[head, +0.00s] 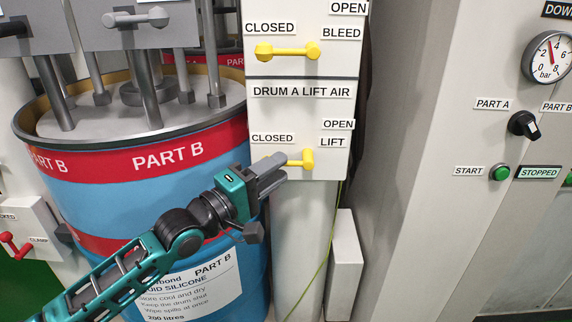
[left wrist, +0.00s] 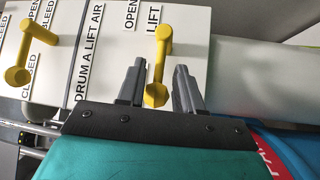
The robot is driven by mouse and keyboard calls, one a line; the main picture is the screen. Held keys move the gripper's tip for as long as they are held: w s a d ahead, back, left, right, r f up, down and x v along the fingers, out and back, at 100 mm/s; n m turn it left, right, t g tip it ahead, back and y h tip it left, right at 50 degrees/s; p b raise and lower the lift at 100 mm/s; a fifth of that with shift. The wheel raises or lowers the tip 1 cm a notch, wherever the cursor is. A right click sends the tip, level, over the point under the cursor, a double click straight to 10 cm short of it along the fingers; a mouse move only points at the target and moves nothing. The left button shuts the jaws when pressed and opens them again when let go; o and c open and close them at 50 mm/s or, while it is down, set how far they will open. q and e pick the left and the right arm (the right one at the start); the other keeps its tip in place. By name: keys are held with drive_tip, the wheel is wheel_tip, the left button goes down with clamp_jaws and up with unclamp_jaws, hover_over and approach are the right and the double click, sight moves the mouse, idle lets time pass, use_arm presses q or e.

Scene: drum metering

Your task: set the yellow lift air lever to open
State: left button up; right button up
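The yellow lift air lever (head: 307,159) is on the lower white panel labelled DRUM A LIFT AIR (head: 300,105). It lies level, its handle end pointing left toward CLOSED, with OPEN and LIFT at its right. My left gripper (head: 272,172) is at the panel's lower left and hides the handle end in the head view. In the left wrist view, my left gripper (left wrist: 158,88) is open, and the lever's handle (left wrist: 157,88) shows between the two fingers with gaps at both sides. I cannot tell how deep it sits between them. My right gripper is not in view.
A yellow bleed lever (head: 287,51) sits above on the same box. The blue PART B drum (head: 130,190) stands at the left, under my left arm. A grey cabinet (head: 430,150) with gauge, knob and START button stands at the right. A thin yellow-green cable (head: 325,255) hangs below the panel.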

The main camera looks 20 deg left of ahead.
use_arm(q)
drive_tip(key=shift+x, duration=1.65)
drive_tip(key=shift+c, duration=0.2)
drive_tip(key=c, duration=0.6)
clamp_jaws()
drive_tip(key=shift+a+r, duration=0.1)
